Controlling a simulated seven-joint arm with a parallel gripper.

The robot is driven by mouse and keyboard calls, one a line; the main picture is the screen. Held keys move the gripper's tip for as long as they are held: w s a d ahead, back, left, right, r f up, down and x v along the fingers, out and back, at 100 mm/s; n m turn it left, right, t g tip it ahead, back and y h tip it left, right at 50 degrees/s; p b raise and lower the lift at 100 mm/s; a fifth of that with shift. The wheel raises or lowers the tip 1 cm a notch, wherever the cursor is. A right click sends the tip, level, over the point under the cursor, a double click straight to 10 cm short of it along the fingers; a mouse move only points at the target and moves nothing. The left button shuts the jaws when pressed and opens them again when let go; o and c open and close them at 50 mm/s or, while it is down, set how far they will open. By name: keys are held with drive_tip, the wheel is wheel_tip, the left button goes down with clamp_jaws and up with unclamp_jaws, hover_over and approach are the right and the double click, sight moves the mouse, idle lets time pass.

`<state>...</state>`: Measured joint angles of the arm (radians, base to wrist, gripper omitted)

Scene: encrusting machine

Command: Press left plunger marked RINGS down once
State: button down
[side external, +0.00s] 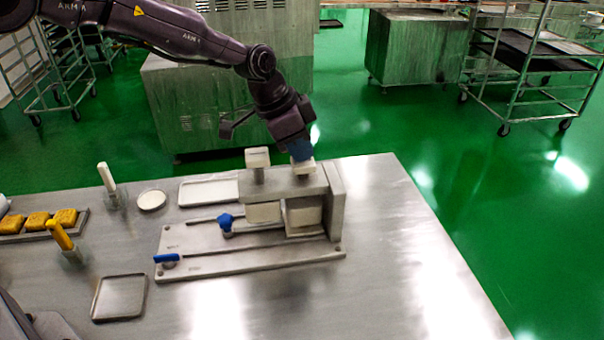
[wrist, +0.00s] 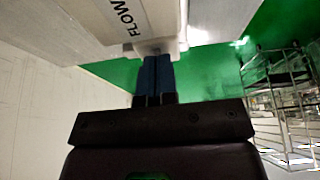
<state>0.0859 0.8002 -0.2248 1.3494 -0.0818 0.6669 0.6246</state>
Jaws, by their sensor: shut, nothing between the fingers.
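The machine (side external: 335,205) stands on a metal base plate with two white-capped plungers on top. The picture-left plunger (side external: 257,158) stands raised, with its stem showing; no RINGS lettering is readable. The picture-right plunger (side external: 304,168) sits lower, its cap close to the block. My gripper (side external: 301,153) is shut and empty, with its blue fingertips at the right plunger's cap, seemingly touching it. In the wrist view, the shut fingers (wrist: 153,75) reach a pale surface beside a label reading "FLOW" (wrist: 127,22), which is partly cut off.
The table's right side is clear.

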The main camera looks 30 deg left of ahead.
wheel_tip(320, 180, up, 7)
drive_tip(key=shift+r, duration=0.2)
idle(0.6)
idle(0.5)
drive_tip(key=s+a+r+n+y, duration=0.1)
drive_tip(key=s+a+r+n, duration=0.2)
drive_tip(key=s, duration=0.8)
drive_tip(key=s+a+r+n+t+y, duration=0.1)
drive_tip(key=s+a+r+n, duration=0.2)
drive_tip(key=s+a, duration=0.4)
drive_tip(key=s+a+r+n+t+y, duration=0.1)
drive_tip(key=s+a+r+n, duration=0.2)
drive_tip(key=s, duration=1.2)
drive_tip(key=a, duration=0.3)
drive_tip(key=shift+s, duration=0.4)
